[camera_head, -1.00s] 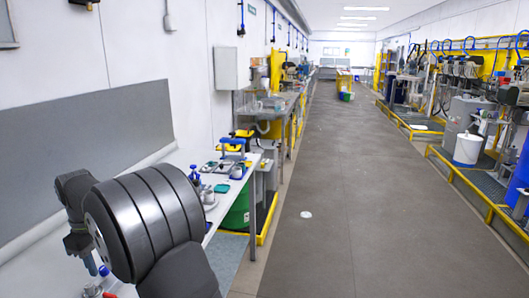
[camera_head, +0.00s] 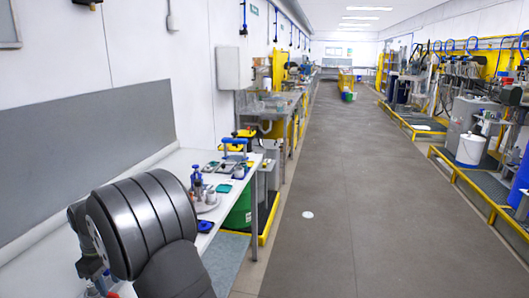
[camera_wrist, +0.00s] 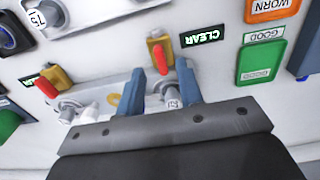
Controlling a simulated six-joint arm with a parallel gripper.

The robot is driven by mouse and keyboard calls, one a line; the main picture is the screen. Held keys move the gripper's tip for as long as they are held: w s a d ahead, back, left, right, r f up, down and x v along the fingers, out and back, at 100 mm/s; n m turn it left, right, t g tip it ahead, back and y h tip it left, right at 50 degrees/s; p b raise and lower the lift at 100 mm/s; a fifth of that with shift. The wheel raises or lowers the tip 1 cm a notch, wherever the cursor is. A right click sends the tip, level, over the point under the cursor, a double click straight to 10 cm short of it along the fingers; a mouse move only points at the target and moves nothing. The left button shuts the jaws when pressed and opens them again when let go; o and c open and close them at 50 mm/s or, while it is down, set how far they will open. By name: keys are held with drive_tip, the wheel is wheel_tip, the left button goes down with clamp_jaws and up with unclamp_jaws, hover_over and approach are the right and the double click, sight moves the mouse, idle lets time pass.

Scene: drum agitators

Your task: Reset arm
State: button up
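My gripper (camera_wrist: 158,68) shows in the wrist view as two blue fingers standing apart, with a gap between them. A grey-and-white cylindrical part with a printed label (camera_wrist: 171,101) shows between the fingers, apparently below them; I cannot see contact. A yellow part with a red tip (camera_wrist: 160,52) lies just beyond the fingertips, beside a green CLEAR label (camera_wrist: 202,37). In the head view my large dark arm link covers the lower left, and the gripper end is mostly hidden behind it.
A second yellow-and-red part (camera_wrist: 52,83) lies left in the wrist view, and orange WORN (camera_wrist: 271,10) and green GOOD (camera_wrist: 261,61) plates lie right. Bottles and small parts (camera_head: 204,190) stand on the white bench (camera_head: 182,160).

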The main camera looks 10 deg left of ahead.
sight(111, 293)
wheel_tip(111, 293, down, 4)
drive_tip(key=shift+r, duration=0.15)
drive_tip(key=shift+m, duration=0.7)
wheel_tip(111, 293, up, 18)
drive_tip(key=f+m, duration=0.1)
drive_tip(key=f, duration=0.5)
drive_tip(key=f+m, duration=0.2)
drive_tip(key=f, duration=0.4)
drive_tip(key=f+m, duration=0.2)
drive_tip(key=f, duration=0.4)
drive_tip(key=shift+a, duration=0.35)
drive_tip(key=shift+n, duration=0.4)
